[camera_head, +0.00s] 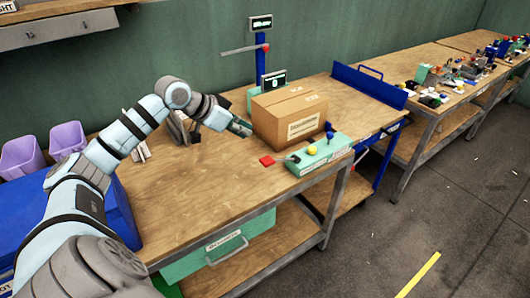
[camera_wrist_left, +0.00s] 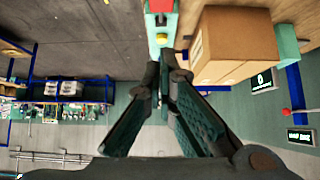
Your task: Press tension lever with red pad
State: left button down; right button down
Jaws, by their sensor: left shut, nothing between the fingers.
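A grey lever (camera_head: 240,50) with a red end sticks out from a blue post (camera_head: 260,60) at the back of the workbench; its red end (camera_wrist_left: 286,111) also shows in the left wrist view. My left gripper (camera_head: 243,129) is shut and empty, beside the box's left side and above the bench, apart from the lever and the pad. My right gripper is not in view.
A cardboard box (camera_head: 290,117) stands on the bench (camera_head: 200,200). A green control box (camera_head: 320,155) with yellow and blue knobs sits at the front edge. Small displays (camera_head: 261,23) are on the post. Purple bins (camera_head: 66,138) stand at left. The bench's front left is clear.

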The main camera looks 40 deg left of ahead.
pick_arm(q)
jog(key=shift+f, duration=0.1)
send_over(266, 162)
notch_tip(266, 162, down, 7)
jog(key=shift+a+r, duration=0.1)
jog(key=shift+f, duration=2.2)
jog(key=shift+f, duration=0.1)
